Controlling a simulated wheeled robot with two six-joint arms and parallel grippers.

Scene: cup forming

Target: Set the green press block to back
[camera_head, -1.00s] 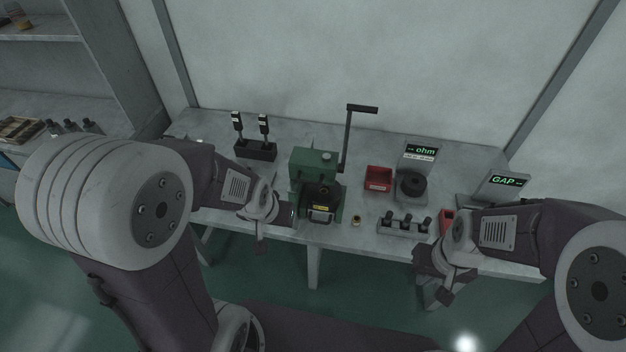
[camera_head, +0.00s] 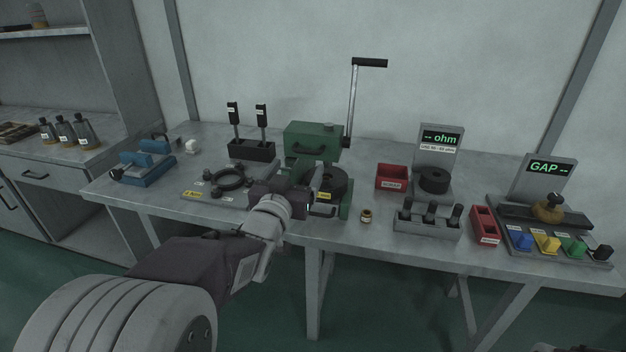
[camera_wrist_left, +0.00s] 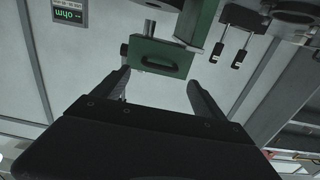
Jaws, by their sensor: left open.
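The green press block (camera_head: 313,141) sits at the top of the green press on the workbench, in the middle of the head view. It has a dark handle on its front face. My left gripper (camera_head: 312,192) is in front of the press, lower than the block, and hides part of the press. In the left wrist view, turned upside down, the block (camera_wrist_left: 160,58) with its handle shows beyond and between the two fingers (camera_wrist_left: 160,85). The fingers are apart and empty.
A crank lever (camera_head: 352,100) rises right of the press. A black stand with two upright tools (camera_head: 250,148) is on the left. A red bin (camera_head: 392,177), the ohm meter (camera_head: 438,145) and a small brass part (camera_head: 366,215) lie to the right. The GAP station (camera_head: 550,180) is far right.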

